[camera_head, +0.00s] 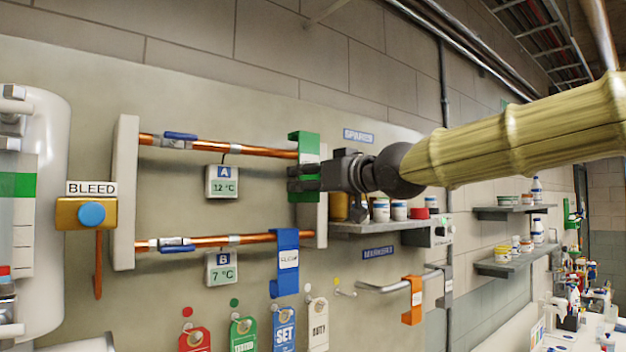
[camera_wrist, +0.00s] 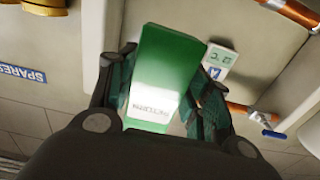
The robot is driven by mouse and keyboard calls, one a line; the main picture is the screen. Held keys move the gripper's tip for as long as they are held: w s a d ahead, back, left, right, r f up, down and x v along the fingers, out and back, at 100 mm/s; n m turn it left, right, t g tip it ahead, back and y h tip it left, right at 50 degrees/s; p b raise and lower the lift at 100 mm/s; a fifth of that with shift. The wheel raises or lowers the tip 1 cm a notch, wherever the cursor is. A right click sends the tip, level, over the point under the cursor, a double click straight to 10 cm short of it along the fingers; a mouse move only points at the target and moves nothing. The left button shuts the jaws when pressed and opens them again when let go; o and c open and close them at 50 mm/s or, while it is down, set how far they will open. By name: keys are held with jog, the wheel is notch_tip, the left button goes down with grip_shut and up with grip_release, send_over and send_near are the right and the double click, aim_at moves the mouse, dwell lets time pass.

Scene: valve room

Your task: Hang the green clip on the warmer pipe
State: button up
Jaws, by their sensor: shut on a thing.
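Two copper pipes run across the wall panel in the head view. The upper pipe (camera_head: 220,144) has display A (camera_head: 223,182), reading 12 °C. The lower pipe (camera_head: 215,240) has display B (camera_head: 223,268), reading 7 °C. My gripper (camera_head: 305,178) is shut on the green clip (camera_head: 306,144), at the right end of the upper pipe. In the wrist view the green clip (camera_wrist: 167,60), with a white label, sits between both fingers. The upper pipe (camera_wrist: 240,109) shows beside the finger there. I cannot tell whether the clip's hook is around the pipe.
A blue clip (camera_head: 286,262) hangs on the lower pipe near its right end. An orange clip (camera_head: 412,300) hangs on a rail at lower right. A shelf (camera_head: 370,229) with jars is right of the panel. Several coloured tags hang below.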

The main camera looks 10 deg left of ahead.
jog(key=shift+f+x, duration=0.2)
jog(key=shift+x, duration=1.05)
jog(key=shift+f+x, duration=0.25)
jog(key=shift+x, duration=1)
jog(key=shift+f+x, duration=0.2)
jog(key=shift+x, duration=1.05)
jog(key=shift+a, duration=0.1)
jog(key=o, duration=1.1)
